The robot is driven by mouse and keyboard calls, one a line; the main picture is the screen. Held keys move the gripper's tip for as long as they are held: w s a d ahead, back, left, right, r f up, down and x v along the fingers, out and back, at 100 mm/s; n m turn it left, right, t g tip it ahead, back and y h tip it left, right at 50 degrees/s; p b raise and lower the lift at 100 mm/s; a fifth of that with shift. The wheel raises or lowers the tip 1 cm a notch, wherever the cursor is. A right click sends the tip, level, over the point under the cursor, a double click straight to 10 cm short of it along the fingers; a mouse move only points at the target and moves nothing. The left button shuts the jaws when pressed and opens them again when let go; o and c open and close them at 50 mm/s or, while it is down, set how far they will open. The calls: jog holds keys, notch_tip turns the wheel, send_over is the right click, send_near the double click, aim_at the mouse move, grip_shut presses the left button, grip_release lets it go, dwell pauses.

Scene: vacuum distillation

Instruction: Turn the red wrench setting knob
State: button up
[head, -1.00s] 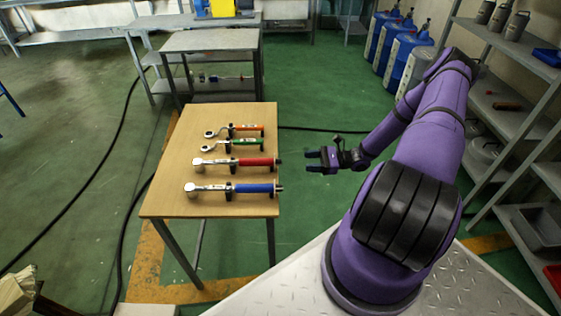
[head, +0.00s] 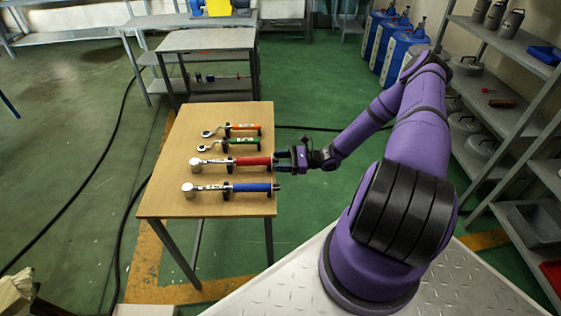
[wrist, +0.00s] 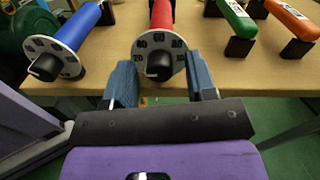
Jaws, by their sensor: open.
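The red wrench (head: 250,161) lies on the wooden table, its head to the left and its handle end at the right edge. Its setting knob (wrist: 159,66), a black knob on a numbered dial, faces me in the wrist view. My gripper (head: 285,158) is at the table's right edge at the handle end. In the wrist view my gripper (wrist: 162,82) is open, with one blue-grey finger on each side of the dial's lower part. I see no clear contact between the fingers and the knob.
The blue wrench (head: 250,187) lies in front of the red one, with its own dial (wrist: 50,60). The green wrench (head: 243,142) and orange wrench (head: 242,127) lie behind. The wooden table (head: 160,205) has bare space at the front. Shelves (head: 535,100) stand at the right.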

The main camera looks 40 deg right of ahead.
jog(key=c, duration=0.9)
jog(key=shift+m, duration=0.3)
jog(key=m, duration=1.7)
jog(key=shift+s, duration=0.1)
jog(key=shift+m, duration=0.3)
